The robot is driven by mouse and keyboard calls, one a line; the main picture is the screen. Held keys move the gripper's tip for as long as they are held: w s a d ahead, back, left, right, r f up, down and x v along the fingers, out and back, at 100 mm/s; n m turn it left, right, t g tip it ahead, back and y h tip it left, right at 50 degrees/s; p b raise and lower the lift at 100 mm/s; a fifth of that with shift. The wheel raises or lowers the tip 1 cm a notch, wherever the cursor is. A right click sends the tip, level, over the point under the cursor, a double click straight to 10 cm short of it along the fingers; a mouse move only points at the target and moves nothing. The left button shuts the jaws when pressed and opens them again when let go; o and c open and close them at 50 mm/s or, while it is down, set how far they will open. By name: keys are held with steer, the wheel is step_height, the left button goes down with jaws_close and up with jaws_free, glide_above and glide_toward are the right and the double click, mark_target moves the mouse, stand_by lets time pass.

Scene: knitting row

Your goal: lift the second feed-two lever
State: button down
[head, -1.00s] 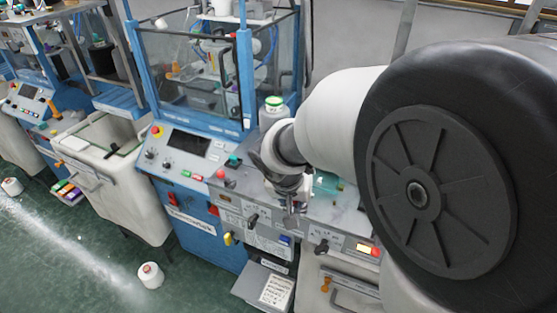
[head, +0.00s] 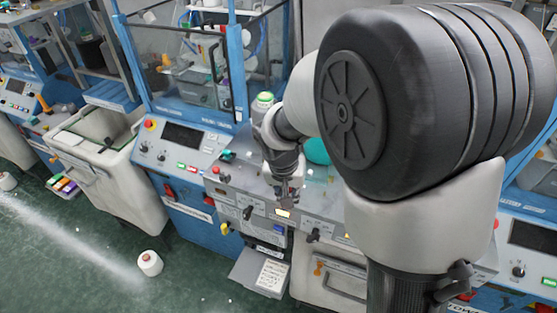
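A grey panel (head: 228,198) on the front of the knitting machine carries several small levers. One black lever (head: 248,212) points down, left of my gripper. Another black lever (head: 312,235) sits lower right of it. A yellow lever (head: 225,228) hangs at the panel's lower left. Their labels are too small to read, so I cannot tell which is the second feed-two lever.
A blue machine with a dark screen (head: 183,136) and buttons stands left of the panel. A white container with a green lid (head: 265,98) stands behind my wrist. A white cone (head: 150,263) stands on the floor.

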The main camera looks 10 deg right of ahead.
steer(key=shift+w+g+y+p, duration=0.15)
steer(key=shift+g+y+p, duration=0.15)
steer(key=shift+p, duration=0.5)
steer(key=c, duration=1.8)
jaws_free()
steer(key=shift+d, duration=0.1)
steer(key=shift+o, duration=0.2)
steer(key=shift+r, duration=0.1)
steer(key=r, duration=0.4)
steer(key=s+a+r, duration=0.1)
steer(key=r, duration=0.6)
steer(key=shift+s+a+r, duration=0.25)
steer(key=shift+s+r, duration=0.1)
